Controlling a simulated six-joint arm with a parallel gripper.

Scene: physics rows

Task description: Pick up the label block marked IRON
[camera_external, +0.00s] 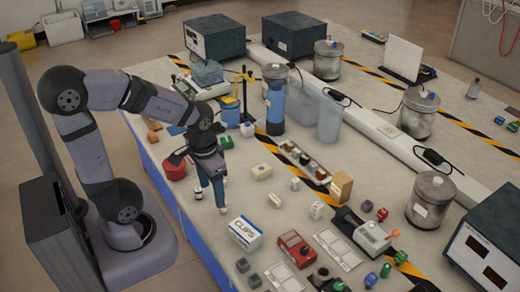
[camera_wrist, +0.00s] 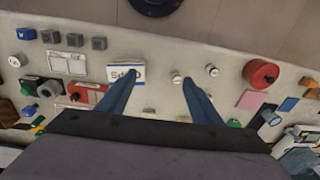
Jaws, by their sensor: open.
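No lettering reading IRON is legible in either view, so I cannot tell which block is the IRON label block. Small pale blocks lie on the table in the external view: a cream block (camera_external: 261,172), another cream block (camera_external: 275,200) and a white block (camera_external: 316,210). My gripper (camera_external: 218,200) points down over the near-left part of the table, left of these blocks. The blocks below are partly hidden behind the gripper body there.
A white CLIPS box (camera_external: 245,232) stands near my gripper; it also shows in the wrist view (camera_wrist: 125,73). A red meter (camera_external: 295,247), a wooden block (camera_external: 341,186) and a red pot (camera_external: 174,168) stand around. Small cylinders (camera_external: 198,193) stand beside the fingers.

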